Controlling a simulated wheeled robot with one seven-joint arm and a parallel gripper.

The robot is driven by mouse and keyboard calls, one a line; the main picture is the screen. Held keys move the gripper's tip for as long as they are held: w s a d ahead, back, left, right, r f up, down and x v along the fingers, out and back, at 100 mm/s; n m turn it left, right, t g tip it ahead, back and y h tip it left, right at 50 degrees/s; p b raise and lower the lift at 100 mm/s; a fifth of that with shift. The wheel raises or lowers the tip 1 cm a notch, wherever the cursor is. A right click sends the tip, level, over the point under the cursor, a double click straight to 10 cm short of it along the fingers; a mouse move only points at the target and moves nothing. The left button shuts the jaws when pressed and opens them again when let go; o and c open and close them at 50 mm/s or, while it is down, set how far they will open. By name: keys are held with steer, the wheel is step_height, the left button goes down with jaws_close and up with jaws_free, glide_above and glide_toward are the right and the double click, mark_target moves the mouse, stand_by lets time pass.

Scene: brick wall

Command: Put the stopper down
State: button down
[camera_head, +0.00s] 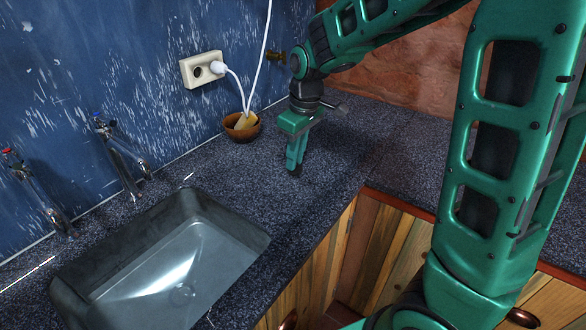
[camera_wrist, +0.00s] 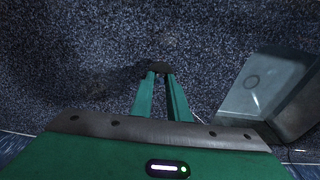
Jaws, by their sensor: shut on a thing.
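My gripper (camera_head: 294,170) points down over the speckled dark countertop (camera_head: 240,178), to the right of the sink. In the wrist view my gripper (camera_wrist: 160,72) has its fingers close together at the tips, shut on a small dark stopper (camera_wrist: 160,66). The stopper also shows as a dark bit at the fingertips in the head view (camera_head: 296,173). It is at or just above the counter; I cannot tell whether it touches.
A grey sink (camera_head: 252,238) is set in the counter at left, with two taps (camera_head: 120,160) behind it. A small brown bowl (camera_head: 238,135) stands near the wall below a white socket (camera_head: 201,69) with a cable. Counter around my gripper is clear.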

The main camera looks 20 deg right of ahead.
mark_target(300, 172)
steer(key=shift+f, duration=1.85)
steer(key=shift+f, duration=0.1)
steer(key=c, duration=1.7)
jaws_free()
steer(key=r, duration=0.4)
steer(key=s+r, duration=0.1)
steer(key=r, duration=0.7)
steer(key=shift+s+d, duration=0.35)
steer(key=shift+d, duration=0.05)
steer(key=s+d+f+m, duration=0.2)
steer(key=s+d+m, duration=0.2)
steer(key=s, duration=0.5)
steer(key=s+d+f+m+g, duration=0.1)
steer(key=s+d+f+m, duration=0.1)
steer(key=s+d+m, duration=0.2)
steer(key=s+d+f+m, duration=0.2)
steer(key=s+d+m, duration=0.3)
steer(key=s, duration=0.9)
steer(key=shift+s+d+f+g+h, duration=0.1)
steer(key=shift+s+d+g+h, duration=0.1)
steer(key=shift+d, duration=0.65)
steer(key=shift+s+d+f+g+h, duration=0.1)
steer(key=shift+s+d, duration=0.1)
steer(key=shift+d, duration=0.6)
